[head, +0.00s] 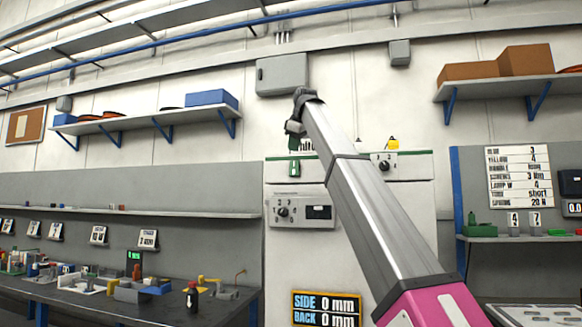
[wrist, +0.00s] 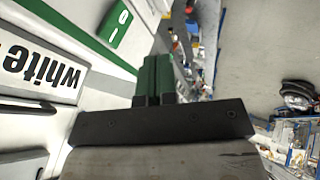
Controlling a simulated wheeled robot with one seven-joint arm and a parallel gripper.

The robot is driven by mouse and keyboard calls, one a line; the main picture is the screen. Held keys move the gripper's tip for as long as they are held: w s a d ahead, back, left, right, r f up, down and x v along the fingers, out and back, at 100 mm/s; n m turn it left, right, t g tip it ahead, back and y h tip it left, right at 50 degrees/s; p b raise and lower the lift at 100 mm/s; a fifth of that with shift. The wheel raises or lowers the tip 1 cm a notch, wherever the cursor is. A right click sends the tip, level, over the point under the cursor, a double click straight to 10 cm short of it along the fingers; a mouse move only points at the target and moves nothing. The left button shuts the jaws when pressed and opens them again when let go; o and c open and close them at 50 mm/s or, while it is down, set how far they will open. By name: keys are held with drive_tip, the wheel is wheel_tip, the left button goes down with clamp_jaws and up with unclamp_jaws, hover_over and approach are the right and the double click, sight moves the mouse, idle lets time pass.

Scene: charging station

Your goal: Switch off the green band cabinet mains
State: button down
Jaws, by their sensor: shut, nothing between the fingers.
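The green band cabinet (head: 350,205) is a pale cabinet in the middle of the head view, with a green stripe along its top. Its green mains switch (head: 294,168) is at the upper left of the front. In the wrist view the switch (wrist: 119,24) shows O and I marks, up and left of my fingertips. My gripper (head: 294,143) is just above the switch in the head view. Its green-tipped fingers (wrist: 158,77) are together and empty. A gap shows between fingers and switch in the wrist view. I cannot tell the switch's position.
A rotary knob (head: 384,166) sits at the cabinet's upper right, partly beside my arm. A control panel (head: 302,207) is below the switch. A grey box (head: 282,74) hangs on the wall above. A "white" label (wrist: 38,72) is on the cabinet. A cluttered bench (head: 130,300) stands left.

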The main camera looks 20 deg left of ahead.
sight(291, 171)
drive_tip(key=x, duration=0.3)
drive_tip(key=w+x, duration=0.1)
drive_tip(key=x, duration=0.3)
drive_tip(key=w+x, duration=0.1)
drive_tip(key=x, duration=0.3)
drive_tip(key=shift+d+r, duration=0.25)
drive_tip(key=shift+r, duration=0.1)
drive_tip(key=shift+w+f, duration=0.15)
drive_tip(key=shift+w, duration=0.55)
